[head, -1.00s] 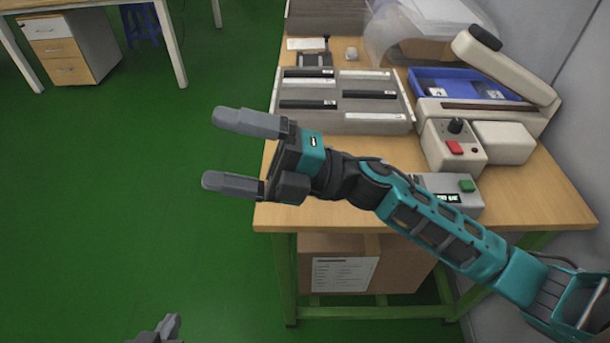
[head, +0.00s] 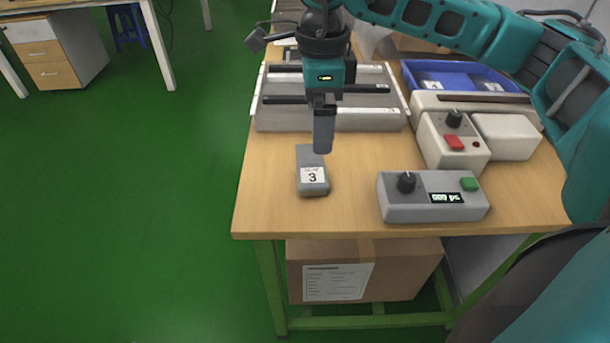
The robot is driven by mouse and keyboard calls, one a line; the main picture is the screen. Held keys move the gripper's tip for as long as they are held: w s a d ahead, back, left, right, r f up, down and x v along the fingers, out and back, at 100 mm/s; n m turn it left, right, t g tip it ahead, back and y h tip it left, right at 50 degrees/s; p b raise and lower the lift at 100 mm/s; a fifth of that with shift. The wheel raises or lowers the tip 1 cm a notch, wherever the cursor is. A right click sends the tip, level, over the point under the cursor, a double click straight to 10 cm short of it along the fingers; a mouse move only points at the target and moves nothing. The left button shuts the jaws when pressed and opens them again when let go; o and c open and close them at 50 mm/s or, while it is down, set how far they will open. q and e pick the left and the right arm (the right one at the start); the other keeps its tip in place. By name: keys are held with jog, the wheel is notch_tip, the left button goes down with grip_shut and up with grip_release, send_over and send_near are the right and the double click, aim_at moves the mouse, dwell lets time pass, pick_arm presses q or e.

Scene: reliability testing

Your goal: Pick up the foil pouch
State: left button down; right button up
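A small grey item (head: 313,172) with a white label marked "3" lies on the wooden table (head: 270,200) near its front left. I cannot tell whether it is the foil pouch. Dark flat pieces with white marks (head: 430,84) lie in the blue tray (head: 455,67) at the back right; they are too small to identify. My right gripper (head: 323,146) points down just behind and above the grey item, apparently not holding it. I see its fingers edge-on, one hiding the other, so their opening does not show. My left gripper is out of view.
A grey slotted rack (head: 275,118) stands behind the gripper. A grey box with a knob and display (head: 410,208) is at front right, with a beige sealing machine (head: 515,138) behind it. A cardboard box (head: 400,275) sits below the table.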

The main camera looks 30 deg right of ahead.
send_over(312, 175)
jog(key=f, duration=0.4)
jog(key=s+f, duration=0.1)
jog(key=f, duration=0.1)
jog(key=shift+d+f+b, duration=0.1)
jog(key=shift+d+b, duration=0.15)
jog(key=shift+b, duration=0.15)
jog(key=shift+w+a+f+b, duration=0.1)
jog(key=shift+w+f+b, duration=0.05)
jog(key=shift+f, duration=0.85)
jog(key=shift+w+a+f+b, duration=0.1)
jog(key=shift+w+f+b, duration=0.1)
jog(key=shift+f, duration=0.8)
jog(key=shift+w+a+f+b, duration=0.1)
jog(key=shift+f+b, duration=0.05)
jog(key=shift+f, duration=0.85)
jog(key=shift+c, duration=0.2)
jog(key=c, duration=1)
jog(key=shift+r, duration=0.1)
